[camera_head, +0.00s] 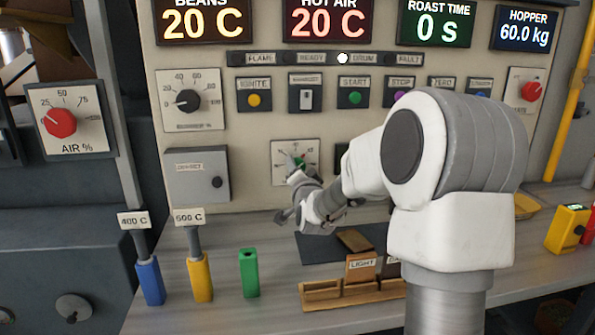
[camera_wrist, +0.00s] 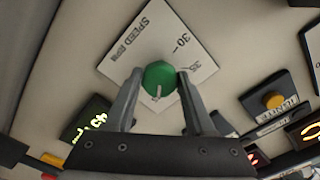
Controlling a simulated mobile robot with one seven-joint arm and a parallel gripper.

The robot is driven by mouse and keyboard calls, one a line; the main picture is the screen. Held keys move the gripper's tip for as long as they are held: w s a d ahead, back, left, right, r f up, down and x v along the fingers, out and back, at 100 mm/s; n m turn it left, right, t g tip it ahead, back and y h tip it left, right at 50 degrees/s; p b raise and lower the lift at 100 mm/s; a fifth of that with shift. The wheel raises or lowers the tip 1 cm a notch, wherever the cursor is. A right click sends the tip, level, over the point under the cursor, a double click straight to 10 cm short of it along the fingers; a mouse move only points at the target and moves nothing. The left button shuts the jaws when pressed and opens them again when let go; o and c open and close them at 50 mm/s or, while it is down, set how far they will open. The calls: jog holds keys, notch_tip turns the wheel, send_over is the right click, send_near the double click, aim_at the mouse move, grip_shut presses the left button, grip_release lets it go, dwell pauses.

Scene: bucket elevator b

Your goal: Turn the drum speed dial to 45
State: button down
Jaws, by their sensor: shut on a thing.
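The drum speed dial is a green knob (camera_wrist: 160,77) on a white square plate (camera_wrist: 150,40) marked "SPEED RPM", with 30 and 35 readable in the wrist view. The knob's pale pointer line points toward the bottom of that view, past the 35 mark; the figures there are hidden by my gripper. My gripper (camera_wrist: 158,74) has one finger on each side of the knob and is shut on it. In the head view the green knob (camera_head: 299,163) and its plate (camera_head: 281,150) are partly covered by my gripper (camera_head: 298,172).
A grey box (camera_head: 195,175) sticks out left of the dial plate. Buttons, including a green one (camera_head: 355,97), sit above. On the counter below stand a blue handle (camera_head: 150,283), a yellow handle (camera_head: 200,277), a green block (camera_head: 249,273) and a wooden tray (camera_head: 322,291).

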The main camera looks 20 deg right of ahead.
jog(key=shift+c, duration=1.4)
grip_release()
jog(key=b+v, duration=0.1)
jog(key=v, duration=1.6)
jog(key=shift+s, duration=0.25)
